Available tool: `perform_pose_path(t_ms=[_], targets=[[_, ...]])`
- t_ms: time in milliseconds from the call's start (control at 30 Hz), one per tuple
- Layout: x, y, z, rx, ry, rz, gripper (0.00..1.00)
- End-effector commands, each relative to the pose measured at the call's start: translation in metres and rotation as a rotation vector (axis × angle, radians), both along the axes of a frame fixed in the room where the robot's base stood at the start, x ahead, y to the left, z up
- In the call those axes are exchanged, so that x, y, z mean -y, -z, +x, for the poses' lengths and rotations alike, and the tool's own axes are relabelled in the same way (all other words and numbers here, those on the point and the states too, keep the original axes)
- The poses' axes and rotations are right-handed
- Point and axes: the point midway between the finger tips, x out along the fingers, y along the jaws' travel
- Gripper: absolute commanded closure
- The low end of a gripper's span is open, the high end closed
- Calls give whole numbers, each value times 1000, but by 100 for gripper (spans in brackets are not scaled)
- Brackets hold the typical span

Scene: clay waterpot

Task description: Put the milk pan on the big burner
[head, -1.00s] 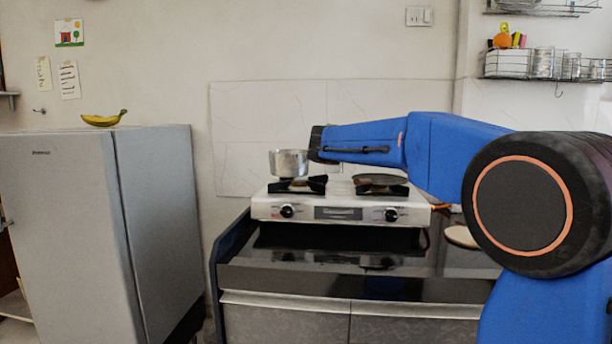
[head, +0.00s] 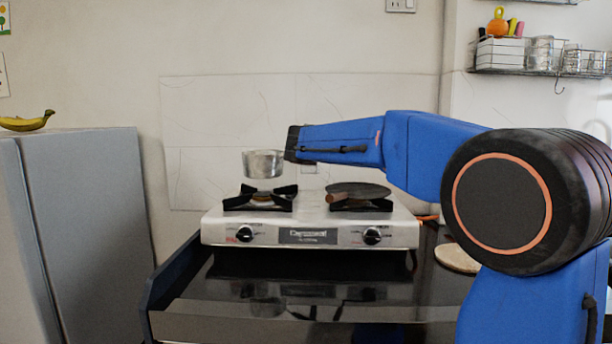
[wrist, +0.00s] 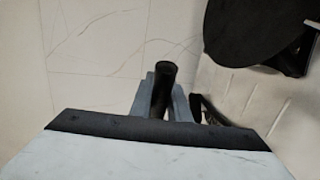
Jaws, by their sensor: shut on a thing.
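The milk pan (head: 263,164) is a small silver pot, upright and in the air above the stove's left burner (head: 260,199) in the head view. A gap shows between its base and the burner's black supports. My gripper (wrist: 162,98) is shut on the pan's dark handle (wrist: 164,76) in the wrist view; the pan's body is out of that view. In the head view my gripper is at the pan's right side, its fingers hard to make out. The right burner (head: 377,205) carries a flat black pan (head: 360,190).
The white two-burner stove (head: 215,227) stands on a glossy black counter (head: 350,262) against a tiled wall (head: 215,110). A round pale board (head: 457,259) lies right of the stove. A grey fridge (head: 90,220) with a banana (head: 27,121) on top stands left. A wire rack (head: 530,60) hangs upper right.

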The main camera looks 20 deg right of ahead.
Motion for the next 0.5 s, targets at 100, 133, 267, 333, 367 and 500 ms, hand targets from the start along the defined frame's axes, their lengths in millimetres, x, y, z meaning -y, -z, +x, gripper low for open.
perform_pose_path(t_ms=[100, 133, 267, 333, 367, 500], targets=[[0, 9, 0, 1, 0, 1, 100], [0, 11, 0, 2, 0, 1, 100], [0, 23, 0, 0, 1, 1, 100], [0, 34, 0, -1, 1, 0, 100], [0, 37, 0, 0, 1, 1, 100], [0, 50, 0, 1, 0, 1, 100]])
